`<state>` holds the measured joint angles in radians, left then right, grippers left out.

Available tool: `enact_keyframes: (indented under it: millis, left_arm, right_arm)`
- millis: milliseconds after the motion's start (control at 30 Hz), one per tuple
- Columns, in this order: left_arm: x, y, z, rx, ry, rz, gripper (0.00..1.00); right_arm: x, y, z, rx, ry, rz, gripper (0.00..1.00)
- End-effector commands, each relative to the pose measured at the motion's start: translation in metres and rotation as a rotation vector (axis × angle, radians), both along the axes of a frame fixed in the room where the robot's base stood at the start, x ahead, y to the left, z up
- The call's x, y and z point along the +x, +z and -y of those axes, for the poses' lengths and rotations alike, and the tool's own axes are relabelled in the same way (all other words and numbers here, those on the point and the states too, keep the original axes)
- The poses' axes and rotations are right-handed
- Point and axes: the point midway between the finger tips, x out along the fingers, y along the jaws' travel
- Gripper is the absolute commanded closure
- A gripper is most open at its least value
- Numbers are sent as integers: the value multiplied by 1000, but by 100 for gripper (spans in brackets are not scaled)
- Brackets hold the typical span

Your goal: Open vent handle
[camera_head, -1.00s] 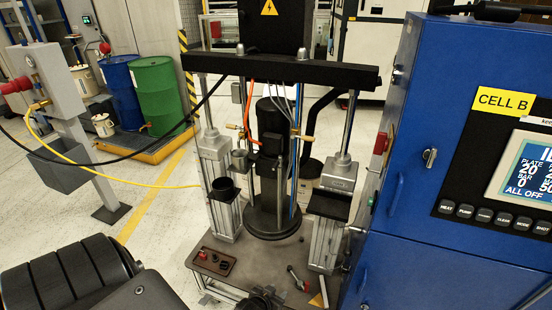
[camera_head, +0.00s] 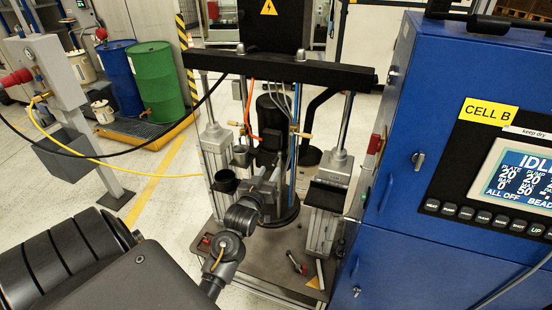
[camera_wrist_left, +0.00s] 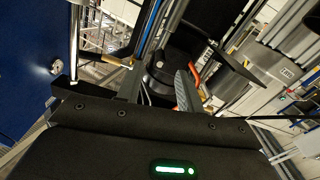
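The drum pump (camera_head: 270,118) is a dark cylinder between two upright columns under a black crossbeam. Brass fittings (camera_head: 304,135) sit on its right side, and an orange hose (camera_head: 249,100) runs down its left side. I cannot tell for sure which part is the vent handle. My left gripper (camera_head: 268,182) is in front of the pump's lower body. In the left wrist view its two grey fingers (camera_wrist_left: 160,88) are apart with nothing clearly between them. An orange part (camera_wrist_left: 195,77) shows just beyond one finger. My right gripper is not in view.
A blue cabinet (camera_head: 400,200) with a screen stands close on the right. A red-handled tool (camera_head: 296,263) lies on the base plate (camera_head: 275,245). Blue and green drums (camera_head: 155,82) stand at back left.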

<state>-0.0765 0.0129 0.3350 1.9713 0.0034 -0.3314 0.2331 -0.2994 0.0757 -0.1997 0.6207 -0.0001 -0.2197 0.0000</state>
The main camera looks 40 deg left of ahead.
Motion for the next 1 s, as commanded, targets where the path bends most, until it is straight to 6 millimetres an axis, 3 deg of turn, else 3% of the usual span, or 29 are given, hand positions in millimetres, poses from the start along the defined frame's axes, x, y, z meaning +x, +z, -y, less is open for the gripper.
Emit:
enact_keyframes:
  millis: [200,400,800,1000]
  left_arm:
    - [40,3,-14,0,0,-1,63]
    - [63,1,-22,-1,1,-2,63]
    - [70,0,-24,1,0,-1,63]
    - [69,0,-24,1,0,-1,88]
  right_arm:
    - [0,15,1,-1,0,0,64]
    - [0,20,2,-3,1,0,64]
    - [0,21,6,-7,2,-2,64]
    - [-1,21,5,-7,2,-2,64]
